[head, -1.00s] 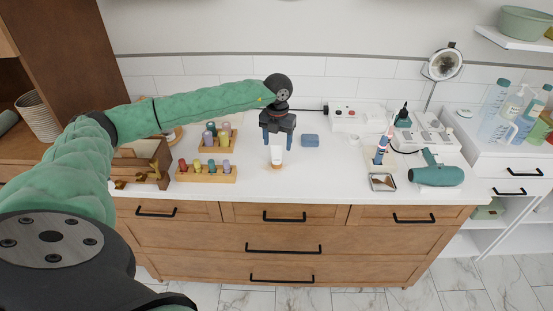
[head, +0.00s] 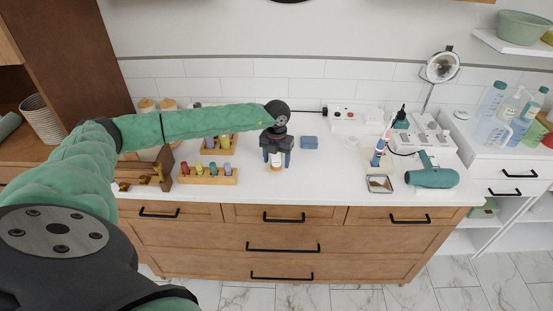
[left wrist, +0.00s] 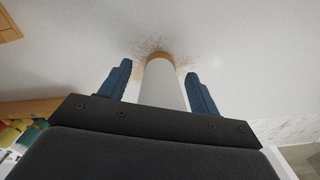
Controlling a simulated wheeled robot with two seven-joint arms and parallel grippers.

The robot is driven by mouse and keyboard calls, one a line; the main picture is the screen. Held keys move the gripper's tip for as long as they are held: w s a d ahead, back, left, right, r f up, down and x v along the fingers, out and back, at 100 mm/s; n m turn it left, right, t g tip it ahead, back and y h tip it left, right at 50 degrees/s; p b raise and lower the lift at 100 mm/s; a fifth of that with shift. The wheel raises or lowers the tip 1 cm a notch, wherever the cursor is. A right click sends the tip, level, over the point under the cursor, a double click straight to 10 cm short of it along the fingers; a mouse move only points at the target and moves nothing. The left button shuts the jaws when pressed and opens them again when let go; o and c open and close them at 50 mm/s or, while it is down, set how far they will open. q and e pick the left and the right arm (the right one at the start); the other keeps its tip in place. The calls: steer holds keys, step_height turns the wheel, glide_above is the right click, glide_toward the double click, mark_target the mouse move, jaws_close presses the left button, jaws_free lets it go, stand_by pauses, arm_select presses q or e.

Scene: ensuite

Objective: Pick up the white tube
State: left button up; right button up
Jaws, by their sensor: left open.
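The white tube (head: 276,160) stands upright on the white counter, with a tan cap at its lower end. In the left wrist view the tube (left wrist: 161,88) lies between the two blue fingers, with a gap on each side. My left gripper (head: 276,165) is open around the tube from above and hides its upper part. The left gripper's fingers (left wrist: 160,92) also show in the left wrist view, pointing at the counter. My right gripper is not in view.
A wooden peg block (head: 208,178) with coloured pegs stands to the left, and a blue block (head: 309,142) lies to the right. Further right are a small tray (head: 379,184), a toothbrush (head: 381,148) and a green hair dryer (head: 432,177). The counter's front strip is mostly clear.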

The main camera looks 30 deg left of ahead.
arm_select(q)
steer(key=shift+f, duration=0.2)
steer(key=shift+c, duration=0.4)
steer(key=c, duration=1.1)
steer(key=shift+o, duration=0.2)
steer(key=shift+r, duration=0.1)
